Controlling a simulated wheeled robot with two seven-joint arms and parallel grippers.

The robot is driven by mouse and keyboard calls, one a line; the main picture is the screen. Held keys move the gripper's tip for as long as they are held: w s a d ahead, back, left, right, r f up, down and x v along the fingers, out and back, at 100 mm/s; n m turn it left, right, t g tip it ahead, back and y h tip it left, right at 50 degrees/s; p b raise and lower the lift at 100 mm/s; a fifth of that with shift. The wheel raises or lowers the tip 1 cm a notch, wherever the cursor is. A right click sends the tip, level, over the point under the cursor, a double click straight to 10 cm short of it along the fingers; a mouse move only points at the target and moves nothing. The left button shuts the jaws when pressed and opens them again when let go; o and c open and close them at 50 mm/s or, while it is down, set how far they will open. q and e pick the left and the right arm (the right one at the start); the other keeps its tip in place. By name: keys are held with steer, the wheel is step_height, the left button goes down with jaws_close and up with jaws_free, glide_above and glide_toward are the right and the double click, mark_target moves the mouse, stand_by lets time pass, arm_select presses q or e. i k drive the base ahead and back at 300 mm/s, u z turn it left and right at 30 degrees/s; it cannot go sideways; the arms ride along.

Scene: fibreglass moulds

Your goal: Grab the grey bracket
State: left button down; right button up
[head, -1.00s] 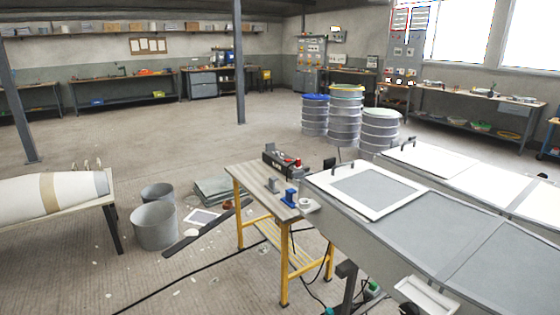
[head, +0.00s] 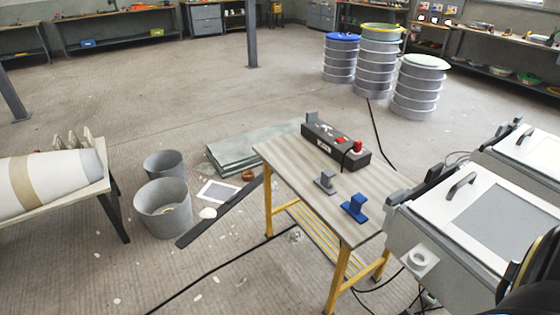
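A small grey bracket (head: 326,182) stands on the wooden top of the yellow-legged table (head: 290,165), left of a blue bracket (head: 355,207) of similar shape. Neither of my grippers is in view. A dark curved part enters at the bottom right corner, and I cannot tell what it is.
A long black box (head: 335,146) with red parts lies on the table behind the brackets. A grey unit with a white framed lid (head: 450,215) stands close to the table's right side.

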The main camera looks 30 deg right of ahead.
mark_target(323, 182)
steer(key=z, duration=0.35)
steer(key=i, duration=1.85)
steer(key=z, duration=0.8)
